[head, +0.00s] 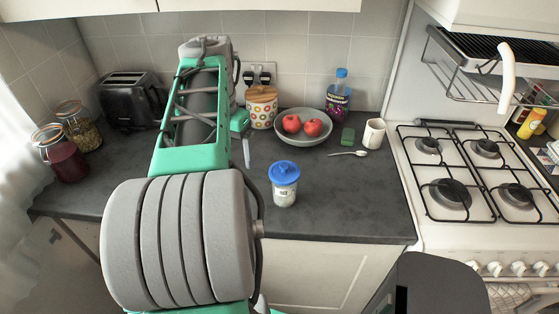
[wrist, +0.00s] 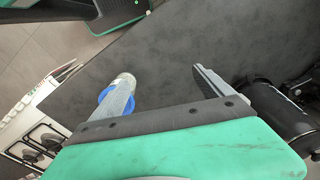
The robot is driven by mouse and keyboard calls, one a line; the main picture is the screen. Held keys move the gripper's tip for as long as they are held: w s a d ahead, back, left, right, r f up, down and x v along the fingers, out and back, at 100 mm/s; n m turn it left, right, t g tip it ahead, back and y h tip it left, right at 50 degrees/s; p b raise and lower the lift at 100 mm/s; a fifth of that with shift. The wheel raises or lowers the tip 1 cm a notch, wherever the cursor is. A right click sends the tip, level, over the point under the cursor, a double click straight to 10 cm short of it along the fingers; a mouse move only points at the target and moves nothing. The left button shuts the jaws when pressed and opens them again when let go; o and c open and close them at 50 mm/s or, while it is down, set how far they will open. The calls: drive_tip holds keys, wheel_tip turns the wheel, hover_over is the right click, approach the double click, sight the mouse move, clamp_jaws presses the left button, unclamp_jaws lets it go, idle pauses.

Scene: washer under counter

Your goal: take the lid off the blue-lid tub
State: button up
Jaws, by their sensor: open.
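The tub (head: 284,194) is clear with pale contents and a label, and stands upright on the dark counter. Its blue lid (head: 284,172) with a raised knob is on top. In the head view my gripper (head: 247,155) is left of the tub and farther back, apart from it, partly hidden by my arm. In the wrist view my gripper (wrist: 162,75) is open, with nothing between its fingers. There the blue lid (wrist: 104,95) shows behind the left finger, which hides part of it and the tub.
A bowl (head: 302,138) of red fruit, a spoon (head: 347,153), a green sponge (head: 348,136) and a mug (head: 374,133) stand behind the tub. A patterned canister (head: 261,110) and toaster (head: 132,100) are at the back. The stove (head: 470,175) is at right. Counter around the tub is clear.

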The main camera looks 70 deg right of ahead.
sight(285, 165)
drive_tip(key=shift+o, duration=0.8)
drive_tip(key=s+d+m, duration=0.1)
drive_tip(key=s, duration=0.3)
drive_tip(key=s+d+r+m, duration=0.1)
drive_tip(key=s+d+m, duration=0.1)
drive_tip(key=s, duration=0.1)
drive_tip(key=s+d+m, duration=0.2)
drive_tip(key=s, duration=0.2)
drive_tip(key=shift+s+r+y+p, duration=0.3)
drive_tip(key=shift+s+r, duration=0.05)
drive_tip(key=shift+r, duration=0.05)
drive_tip(key=f, duration=0.2)
drive_tip(key=f+p, duration=0.1)
drive_tip(key=f, duration=0.4)
drive_tip(key=shift+s+d+f+p, duration=0.15)
drive_tip(key=shift+s+f+p, duration=0.15)
drive_tip(key=shift+s+p, duration=0.1)
drive_tip(key=c, duration=1.3)
drive_tip(key=shift+r, duration=0.15)
